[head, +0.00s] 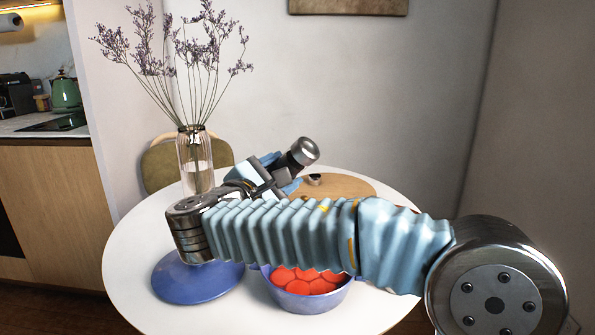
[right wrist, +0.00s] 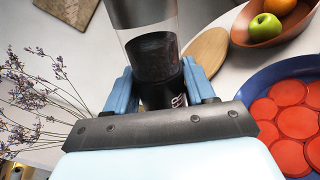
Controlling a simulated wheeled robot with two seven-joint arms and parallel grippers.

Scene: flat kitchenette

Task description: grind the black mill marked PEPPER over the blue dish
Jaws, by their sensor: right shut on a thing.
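My right gripper (head: 279,177) is shut on a mill (head: 303,151), whose metal-coloured end sticks up and to the right, tilted. In the right wrist view the mill (right wrist: 158,58) has a clear section and a dark body between the two blue fingers (right wrist: 160,88). Pale lettering shows on it, only partly, so the word cannot be read. The blue dish (head: 308,300) with red slices stands at the front of the round table, partly behind my right arm. It also shows at the right of the right wrist view (right wrist: 262,84). My left gripper is not in view.
A blue round plate or lid (head: 197,281) lies left of the dish. A glass vase (head: 194,160) with tall dried flowers stands behind my gripper. A wooden board (head: 345,186) lies at the back. A fruit bowl (right wrist: 262,40) shows only in the right wrist view.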

